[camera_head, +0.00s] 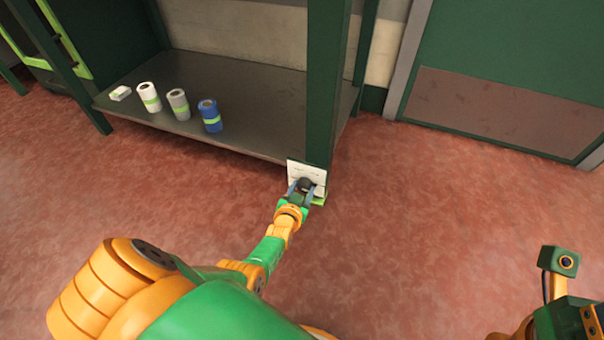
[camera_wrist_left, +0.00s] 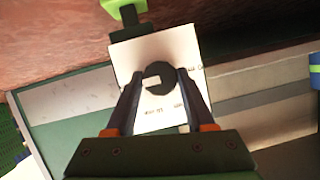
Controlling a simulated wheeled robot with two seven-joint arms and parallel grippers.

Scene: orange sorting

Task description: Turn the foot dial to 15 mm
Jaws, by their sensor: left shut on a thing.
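The foot dial (camera_wrist_left: 160,72) is a dark round knob with a pale mark on its face, in front of a white scale plate (camera_wrist_left: 130,55) with small print too small to read. In the head view the dial (camera_head: 306,184) and its plate (camera_head: 304,169) sit at the foot of the dark green rack post. My left gripper (camera_head: 302,189) reaches down to it, and its two fingers (camera_wrist_left: 161,76) are shut on the dial, one on each side. The dial's setting cannot be read. My right arm shows at the lower right of the head view, its fingers out of frame.
A green foot (camera_head: 319,200) stands under the post. The red floor around it is clear.

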